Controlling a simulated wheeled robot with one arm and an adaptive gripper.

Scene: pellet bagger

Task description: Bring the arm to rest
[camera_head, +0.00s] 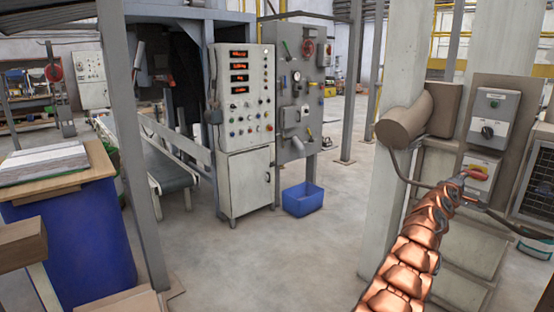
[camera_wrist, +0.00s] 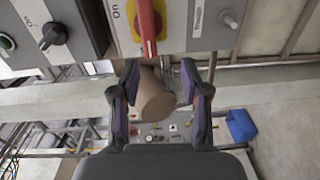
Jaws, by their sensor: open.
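My copper-coloured segmented arm (camera_head: 408,262) reaches up from the lower right in the head view. Its end is in front of a grey switch box with a red rotary handle (camera_head: 476,174) on a yellow plate. In the wrist view my gripper (camera_wrist: 159,72) is open, with its two dark fingers apart. The red handle (camera_wrist: 149,25) shows just beyond the fingertips, and I see no contact with it. A tan cylinder (camera_wrist: 155,97) shows between the fingers, apparently behind them. The gripper itself is hard to make out in the head view.
A second switch box (camera_head: 490,115) and the brown cylinder (camera_head: 404,122) are close by on the post. A control cabinet (camera_head: 245,130) with red displays and a blue bin (camera_head: 302,199) stand further back. The middle floor is clear.

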